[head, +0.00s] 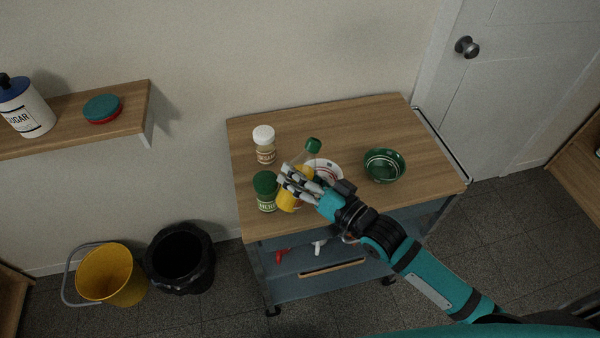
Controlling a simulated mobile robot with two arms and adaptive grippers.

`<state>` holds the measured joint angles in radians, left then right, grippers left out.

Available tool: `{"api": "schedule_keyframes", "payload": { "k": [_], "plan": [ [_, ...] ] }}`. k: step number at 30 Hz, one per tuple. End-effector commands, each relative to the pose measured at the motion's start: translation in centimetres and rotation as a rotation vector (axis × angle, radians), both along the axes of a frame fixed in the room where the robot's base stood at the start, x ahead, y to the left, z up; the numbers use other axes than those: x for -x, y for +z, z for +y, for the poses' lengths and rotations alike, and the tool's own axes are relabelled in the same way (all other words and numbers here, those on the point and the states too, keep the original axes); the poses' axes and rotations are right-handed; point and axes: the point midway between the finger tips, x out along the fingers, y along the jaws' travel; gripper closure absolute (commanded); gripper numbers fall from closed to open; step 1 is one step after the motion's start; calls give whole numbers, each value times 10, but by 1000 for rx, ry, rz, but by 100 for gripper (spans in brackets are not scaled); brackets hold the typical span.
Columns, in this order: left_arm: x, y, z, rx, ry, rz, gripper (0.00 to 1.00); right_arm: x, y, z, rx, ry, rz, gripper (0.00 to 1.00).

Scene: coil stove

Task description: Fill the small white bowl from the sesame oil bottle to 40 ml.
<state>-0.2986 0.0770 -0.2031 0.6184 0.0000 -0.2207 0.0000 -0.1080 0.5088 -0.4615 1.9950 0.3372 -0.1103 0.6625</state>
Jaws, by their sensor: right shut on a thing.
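My right gripper (290,184) is shut on a bottle with a yellow lower part (290,204), a clear neck and a green top (313,145). I take it for the sesame oil bottle; its label cannot be read. It leans, with its top toward the right and back. The small white bowl (323,165) with coloured marks stands on the cart top just right of the bottle's neck. My gripper and arm hide its front part, and I cannot see its contents. I cannot tell whether the bottle touches the cart. My left gripper is not in view.
A green bowl (384,166) stands to the right on the wooden cart top (420,150). A white-capped jar (264,145) and a green-lidded herb jar (265,190) stand left of the bottle. The back and right of the top are clear. Two bins (180,260) stand on the floor.

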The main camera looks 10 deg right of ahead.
Motion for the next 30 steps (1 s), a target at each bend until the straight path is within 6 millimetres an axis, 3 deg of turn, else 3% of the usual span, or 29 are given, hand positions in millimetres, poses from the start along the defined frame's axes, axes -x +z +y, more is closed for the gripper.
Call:
{"api": "schedule_keyframes", "payload": {
  "k": [12, 26, 30],
  "plan": [
    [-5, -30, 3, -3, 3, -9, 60, 1, -29, 2, -63, 0, 41, 97],
    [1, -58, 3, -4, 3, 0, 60, 14, -51, 18, -447, 0, 326, 97],
    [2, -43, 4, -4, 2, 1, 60, 14, -50, 20, -547, 0, 399, 97]
  ]
}}
